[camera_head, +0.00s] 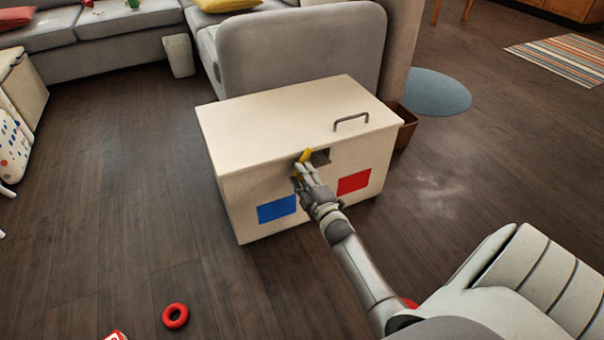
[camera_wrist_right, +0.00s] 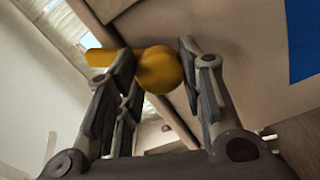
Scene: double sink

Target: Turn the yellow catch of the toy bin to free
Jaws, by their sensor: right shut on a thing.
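The toy bin (camera_head: 270,130) is a cream box with a closed lid and a metal handle (camera_head: 351,121) on top. Its yellow catch (camera_head: 306,155) is at the upper middle of the front, beside a dark metal plate (camera_head: 321,157). My right gripper (camera_head: 301,170) is at the catch, its fingers shut on it and partly hiding it. In the right wrist view the rounded yellow knob of the catch (camera_wrist_right: 160,70) sits between the two fingers, with a yellow arm stretching left. My left gripper is in neither view.
The bin front has a blue patch (camera_head: 276,209) left and a red patch (camera_head: 354,182) right. A grey sofa (camera_head: 300,50) stands behind the bin, with a brown box (camera_head: 405,125) at its right. A red ring (camera_head: 175,316) lies on the otherwise fairly clear floor at left.

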